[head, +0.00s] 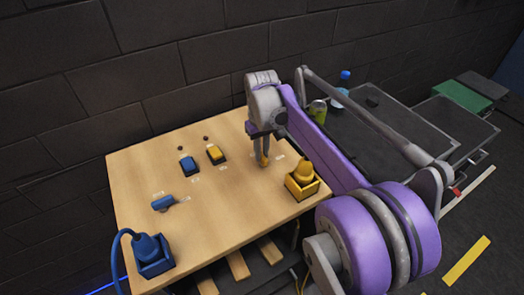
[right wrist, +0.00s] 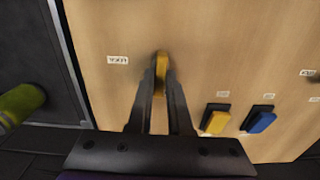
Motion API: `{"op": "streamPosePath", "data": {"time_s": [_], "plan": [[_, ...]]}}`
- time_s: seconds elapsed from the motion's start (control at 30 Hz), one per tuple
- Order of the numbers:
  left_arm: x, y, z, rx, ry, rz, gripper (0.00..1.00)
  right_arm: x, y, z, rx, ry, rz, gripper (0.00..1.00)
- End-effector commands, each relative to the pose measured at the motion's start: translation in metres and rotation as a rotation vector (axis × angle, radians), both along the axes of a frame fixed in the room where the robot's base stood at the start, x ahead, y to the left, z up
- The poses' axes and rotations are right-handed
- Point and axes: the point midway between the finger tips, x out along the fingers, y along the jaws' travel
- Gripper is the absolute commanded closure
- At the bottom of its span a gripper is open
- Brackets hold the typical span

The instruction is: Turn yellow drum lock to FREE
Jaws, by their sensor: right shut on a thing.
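The yellow drum lock (head: 265,162) sits on the right part of the wooden table, mostly hidden by my right gripper (head: 261,156). In the right wrist view its narrow yellow handle (right wrist: 161,66) stands between the two fingertips of the gripper (right wrist: 160,76). The right gripper is shut on this handle from above. A small white label (right wrist: 118,60) lies on the wood beside the lock; I cannot read its text surely. My left gripper is not in view.
The table (head: 130,180) also holds a blue lock handle (head: 163,203), a blue button (head: 189,165), a yellow button (head: 215,154), a yellow plug (head: 303,170) in a box and a blue corded plug (head: 150,247) in a box. A dark brick wall (head: 140,75) stands behind.

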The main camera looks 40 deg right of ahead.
Motion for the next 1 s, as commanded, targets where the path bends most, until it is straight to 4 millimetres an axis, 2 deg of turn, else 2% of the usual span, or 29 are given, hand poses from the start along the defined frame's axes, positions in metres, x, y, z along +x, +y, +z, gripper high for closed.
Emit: {"op": "streamPosePath", "data": {"time_s": [0.63,0.67,0.8,0.83,1.0], "plan": [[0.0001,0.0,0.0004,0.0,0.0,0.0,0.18,0.0004,0.0001,0.0006,-0.001,-0.001,0.053,1.0],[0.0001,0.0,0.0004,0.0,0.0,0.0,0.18,0.0004,0.0001,0.0006,-0.001,-0.001,0.053,0.81],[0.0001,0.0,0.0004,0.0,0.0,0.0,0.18,0.0003,0.0003,0.0005,-0.001,-0.001,0.052,0.56],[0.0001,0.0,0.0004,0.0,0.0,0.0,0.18,0.0003,0.0003,0.0004,-0.001,-0.001,0.052,0.53],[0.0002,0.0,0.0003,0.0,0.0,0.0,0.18,0.0001,0.0003,0.0003,0.0,-0.001,0.052,0.53]]}}
